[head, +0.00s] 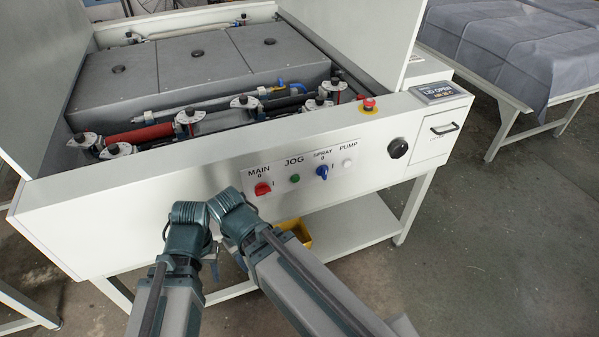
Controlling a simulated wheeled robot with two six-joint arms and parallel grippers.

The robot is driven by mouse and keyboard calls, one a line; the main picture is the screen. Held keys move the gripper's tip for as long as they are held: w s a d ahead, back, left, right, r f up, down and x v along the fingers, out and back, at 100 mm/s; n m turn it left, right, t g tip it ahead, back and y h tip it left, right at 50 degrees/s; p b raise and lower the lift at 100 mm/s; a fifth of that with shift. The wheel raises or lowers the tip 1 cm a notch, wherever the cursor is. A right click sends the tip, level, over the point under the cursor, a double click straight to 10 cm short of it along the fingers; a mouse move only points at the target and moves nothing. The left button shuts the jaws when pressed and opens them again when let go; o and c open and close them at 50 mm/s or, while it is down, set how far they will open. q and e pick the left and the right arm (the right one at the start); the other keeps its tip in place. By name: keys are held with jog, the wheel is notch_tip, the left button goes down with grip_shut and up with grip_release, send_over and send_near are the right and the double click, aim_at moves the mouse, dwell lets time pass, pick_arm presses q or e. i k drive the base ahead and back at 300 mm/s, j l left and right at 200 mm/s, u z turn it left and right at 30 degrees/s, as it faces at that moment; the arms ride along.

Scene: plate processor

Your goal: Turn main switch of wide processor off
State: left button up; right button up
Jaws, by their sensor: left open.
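The wide processor's white front panel (215,187) faces me. The red main switch (262,188) sits under the label MAIN, with 0 above it and I to its right. Its handle looks turned sideways towards I, but it is small. My left arm comes up from the bottom left and folds down below the panel. My left gripper (213,264) is small and partly hidden behind the arm links, open, below and left of the switch and apart from it. My right arm folds beside it, close to the left arm. Its gripper is hidden behind its own links.
Right of the main switch are a green JOG button (295,179), a blue SPRAY switch (321,172), a white PUMP button (347,163) and a black knob (397,148). A red emergency stop (368,104) and a LID OPEN display (440,92) are on top. A yellow bin (297,232) stands below.

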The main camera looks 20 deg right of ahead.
aim_at(262, 188)
jog(key=k+l+z, duration=0.15)
jog(key=l, duration=0.2)
jog(key=k+l+z, duration=0.35)
jog(key=l, duration=0.4)
